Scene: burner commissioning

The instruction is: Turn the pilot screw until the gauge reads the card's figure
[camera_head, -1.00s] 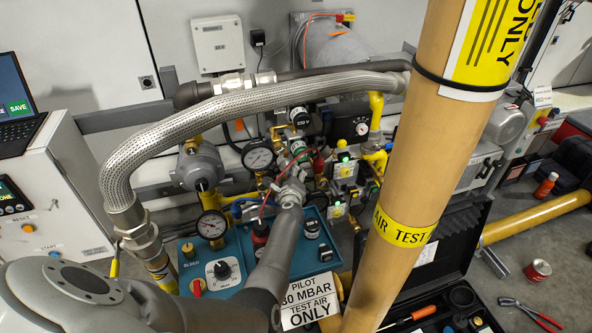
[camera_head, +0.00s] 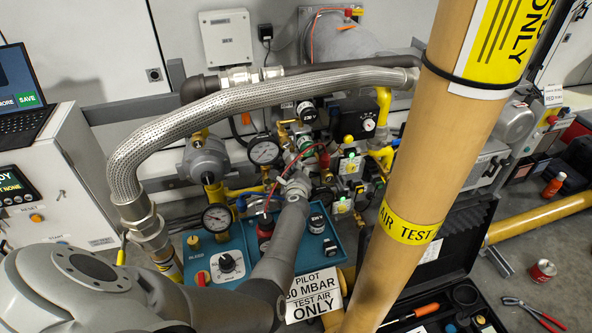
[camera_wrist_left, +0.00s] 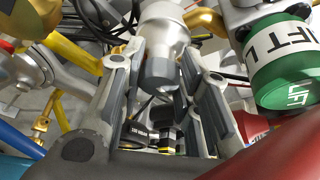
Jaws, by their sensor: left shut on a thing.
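My left arm reaches from the lower left into the pipework, its gripper end (camera_head: 296,188) small and partly hidden in the head view. In the left wrist view my left gripper (camera_wrist_left: 160,105) has a finger on each side of a silver fitting with a dark grey end, apparently the pilot screw (camera_wrist_left: 160,72), and is shut on it. The card (camera_head: 315,296) reads "PILOT", "MBAR" and "TEST AIR ONLY"; its figure is partly covered by my arm. My right gripper is out of view.
A braided hose (camera_head: 250,98) arches over the pipework. A thick yellow-tan pipe (camera_head: 405,200) stands close on the right. A teal panel (camera_head: 245,275) lies below my left arm. An open black case (camera_head: 450,300) is at the lower right. A green "LIFT" cap (camera_wrist_left: 285,75) is beside the gripper.

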